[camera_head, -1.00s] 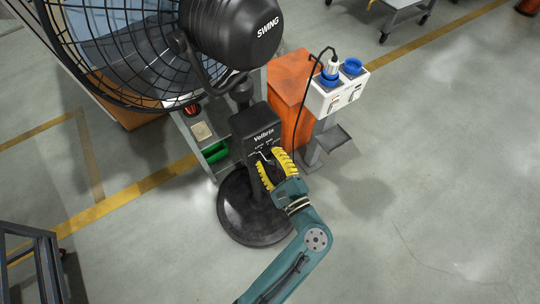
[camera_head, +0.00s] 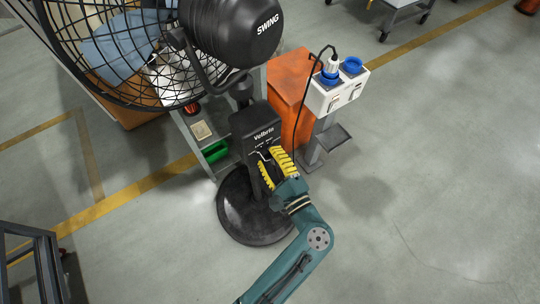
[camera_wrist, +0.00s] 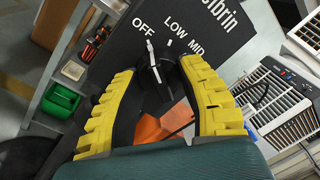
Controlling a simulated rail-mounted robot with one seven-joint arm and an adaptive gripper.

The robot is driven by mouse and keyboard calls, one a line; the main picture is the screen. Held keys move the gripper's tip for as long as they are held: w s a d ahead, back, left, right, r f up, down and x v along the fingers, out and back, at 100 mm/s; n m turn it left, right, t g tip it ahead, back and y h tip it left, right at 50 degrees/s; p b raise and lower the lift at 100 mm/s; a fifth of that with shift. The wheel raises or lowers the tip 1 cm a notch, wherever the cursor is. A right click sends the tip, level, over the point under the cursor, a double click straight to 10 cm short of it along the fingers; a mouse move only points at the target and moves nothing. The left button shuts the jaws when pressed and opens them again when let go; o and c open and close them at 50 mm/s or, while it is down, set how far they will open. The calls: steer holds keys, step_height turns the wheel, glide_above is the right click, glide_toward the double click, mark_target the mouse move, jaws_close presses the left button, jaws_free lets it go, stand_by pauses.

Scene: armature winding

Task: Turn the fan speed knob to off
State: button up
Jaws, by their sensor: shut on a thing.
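The fan's black control box (camera_head: 256,133) reads "Velbrin" and stands on a post above a round black base (camera_head: 241,228). My gripper (camera_head: 270,163) reaches it from the lower right, its yellow ribbed fingers at the box's front. In the wrist view the dark speed knob (camera_wrist: 156,68) sits between the fingertips of my gripper (camera_wrist: 159,72), which is shut on it. The labels OFF, LOW and MID show above the knob. A white mark shows near OFF and another below LOW; I cannot tell for sure which is the knob's pointer.
The fan's cage (camera_head: 110,50) and black motor housing (camera_head: 232,30) overhang the upper left. An orange cabinet (camera_head: 288,92) and a white socket box (camera_head: 338,90) with a plugged-in cable stand close on the right. A green bin (camera_head: 215,152) is left of the post. Open floor lies right.

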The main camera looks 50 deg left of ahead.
steer(key=o, duration=0.9)
steer(key=shift+f, duration=0.35)
steer(key=o, duration=0.3)
steer(key=shift+r, duration=0.2)
steer(key=v, duration=1.2)
